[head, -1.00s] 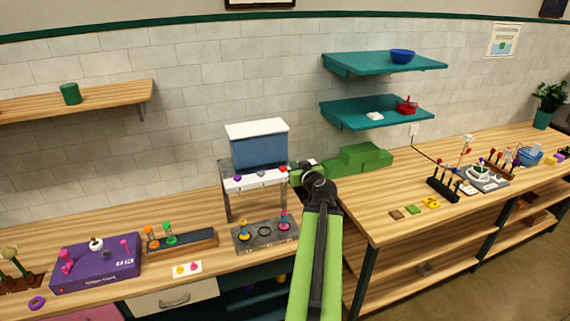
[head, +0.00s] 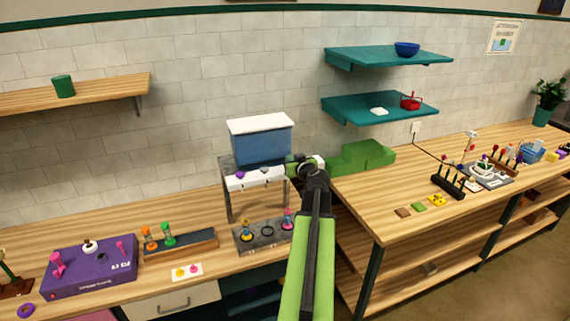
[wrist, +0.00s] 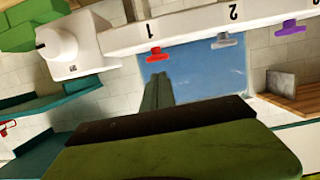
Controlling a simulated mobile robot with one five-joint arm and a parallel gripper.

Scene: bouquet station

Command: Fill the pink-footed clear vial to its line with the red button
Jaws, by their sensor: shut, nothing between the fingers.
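The pink-footed clear vial (head: 288,216) stands at the right end of the grey dispenser base, partly beside my arm. Its fill level and line are too small to read. The red button (wrist: 155,55) sits on the white dispenser bar in the wrist view, near the number 1; in the head view my gripper hides it. My gripper (head: 290,168) is at the right end of the bar. In the wrist view its shut, empty fingertips (wrist: 158,88) appear just below the red button; I cannot tell whether they touch it.
The bar also carries a grey button (wrist: 227,41) and a purple button (wrist: 290,27). A blue tank (head: 262,146) stands above. A yellow-and-blue-footed vial (head: 246,229) stands at the base's left end. Green blocks (head: 363,157) are right of the gripper.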

